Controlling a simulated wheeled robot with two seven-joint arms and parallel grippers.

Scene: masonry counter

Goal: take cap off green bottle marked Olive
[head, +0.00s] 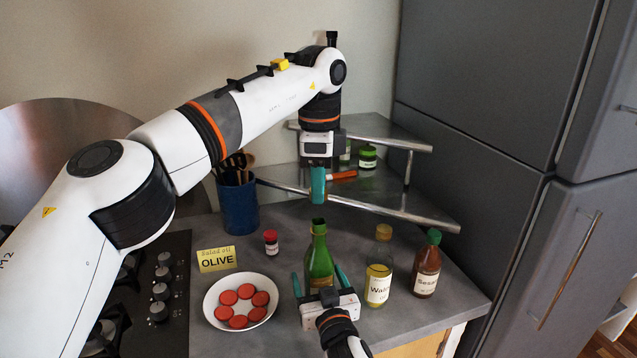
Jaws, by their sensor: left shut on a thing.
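The green bottle (318,258) stands upright on the counter. My right gripper (317,273) comes in from the front, low down, with one finger on each side of the bottle. Narrow gaps seem to show, but whether the fingers touch the glass is unclear.
A yellow OLIVE card (217,259) and a white bowl of red discs (240,328) are left of the bottle. A small red-capped jar (271,243) and blue utensil pot (239,208) stand behind. Two capped bottles, yellow (379,268) and brown (427,268), stand right. Metal corner shelves (390,207) rise behind.

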